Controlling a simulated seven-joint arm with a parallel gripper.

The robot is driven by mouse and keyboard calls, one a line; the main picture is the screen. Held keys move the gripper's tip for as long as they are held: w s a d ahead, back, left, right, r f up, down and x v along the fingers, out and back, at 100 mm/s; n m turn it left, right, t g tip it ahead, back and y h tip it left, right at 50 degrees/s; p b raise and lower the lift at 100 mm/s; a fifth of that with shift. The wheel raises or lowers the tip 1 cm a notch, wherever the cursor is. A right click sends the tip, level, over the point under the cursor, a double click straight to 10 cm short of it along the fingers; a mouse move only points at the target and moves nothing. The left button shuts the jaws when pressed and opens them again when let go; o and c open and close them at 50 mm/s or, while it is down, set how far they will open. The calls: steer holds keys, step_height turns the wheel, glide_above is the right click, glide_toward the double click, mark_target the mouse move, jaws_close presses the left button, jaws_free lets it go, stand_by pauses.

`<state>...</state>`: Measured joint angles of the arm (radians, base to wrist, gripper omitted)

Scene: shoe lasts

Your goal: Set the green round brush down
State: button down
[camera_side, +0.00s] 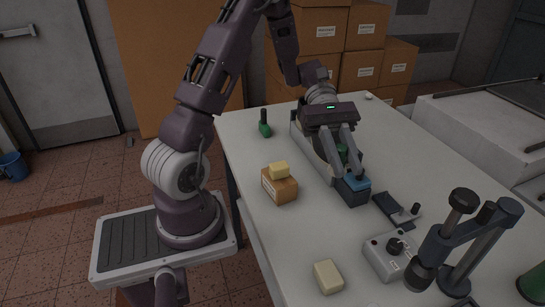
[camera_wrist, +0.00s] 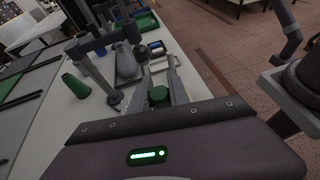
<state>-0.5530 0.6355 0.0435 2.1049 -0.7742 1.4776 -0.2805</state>
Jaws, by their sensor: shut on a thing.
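My gripper (camera_side: 347,170) points down over the table, with its fingers closed around a green round thing, which I take to be the green round brush (camera_side: 342,151). In the wrist view the brush (camera_wrist: 158,94) shows as a short green cylinder between the two fingers (camera_wrist: 158,70). The fingers hide much of it in the side view. It is over or beside a long light-walled tray (camera_side: 303,143); I cannot tell whether it touches anything below. A dark box with a blue top (camera_side: 355,187) stands just in front of the fingertips.
A green piece with a black handle (camera_side: 265,125) stands at the back left. The right side has bare table.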

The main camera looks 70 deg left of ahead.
steer(key=s+a+f+m+g+y, duration=0.3)
steer(key=s+a+m+g+y, duration=0.25)
steer(key=a+m+y, duration=0.3)
steer(key=s+a+f+m+g+y, duration=0.2)
steer(key=s+a+m+g+y, duration=0.4)
steer(key=a+m, duration=0.25)
steer(key=w+a+r+m+t+y, duration=0.45)
steer(key=a+m+y, duration=0.2)
steer(key=a, duration=0.35)
steer(key=w+a+r+m+t+y, duration=0.45)
steer(key=a+m, duration=0.25)
steer(key=a, duration=0.2)
steer(key=shift+n+g, duration=0.35)
steer(key=f, duration=2)
steer(key=shift+s+a+f, duration=0.15)
steer(key=shift+s, duration=0.1)
steer(key=shift+f+y, duration=0.15)
steer(key=shift+y, duration=0.1)
steer(key=shift+f, duration=0.4)
